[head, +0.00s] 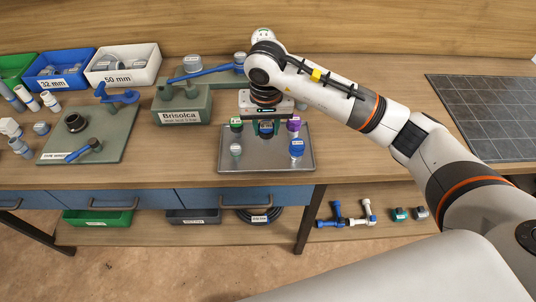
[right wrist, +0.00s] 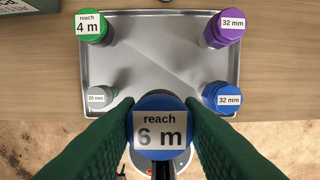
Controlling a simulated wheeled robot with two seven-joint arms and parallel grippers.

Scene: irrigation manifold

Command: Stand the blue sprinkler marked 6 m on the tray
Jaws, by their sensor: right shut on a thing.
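The blue sprinkler marked 6 m (right wrist: 161,135) is between the two green fingers of my right gripper (right wrist: 160,128), which is shut on it. Its label faces the wrist camera. In the head view my right gripper (head: 266,116) is over the grey tray (head: 266,163), and the blue sprinkler (head: 266,129) shows below it. The tray rim (right wrist: 165,13) also shows in the right wrist view. The sprinkler looks raised and roughly upright; its lower end is hidden, so I cannot tell its height. My left gripper is not in view.
On the tray stand a green 4 m piece (right wrist: 91,27), a purple 32 mm piece (right wrist: 224,29), a grey 20 mm piece (right wrist: 102,95) and a blue 32 mm piece (right wrist: 222,98). The tray's middle is clear. A green Brisolca block (head: 183,105) stands left of it.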

